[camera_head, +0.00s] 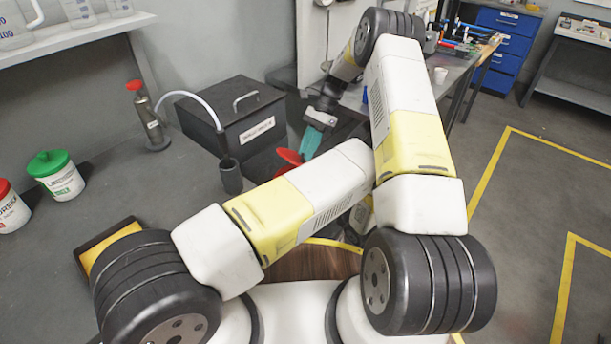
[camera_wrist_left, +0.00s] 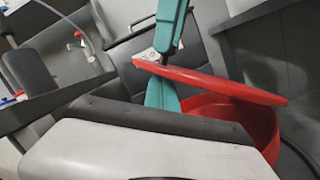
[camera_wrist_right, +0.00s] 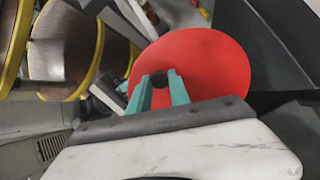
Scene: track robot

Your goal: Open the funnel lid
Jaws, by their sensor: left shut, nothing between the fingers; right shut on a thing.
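The funnel's red round lid (camera_wrist_right: 205,65) has a dark knob (camera_wrist_right: 160,79), and my right gripper (camera_wrist_right: 162,88) is shut on it. In the left wrist view the lid (camera_wrist_left: 210,83) is tilted, with a gap between it and the red funnel (camera_wrist_left: 245,118); they still meet or overlap at the right. The right gripper's green fingers (camera_wrist_left: 167,35) come from above. My left gripper (camera_wrist_left: 160,92) is shut and empty, low by the lid's left edge, which hides its tips. In the head view my right gripper (camera_head: 308,147) is above a bit of red; my arm hides the rest.
A dark lidded box (camera_head: 225,115) with a hose stands behind, left of the funnel. A dark cup (camera_head: 230,176) stands in front of it. Green-lidded (camera_head: 58,178) and red-lidded (camera_head: 12,208) tubs sit at the left. The grey bench between is mostly clear.

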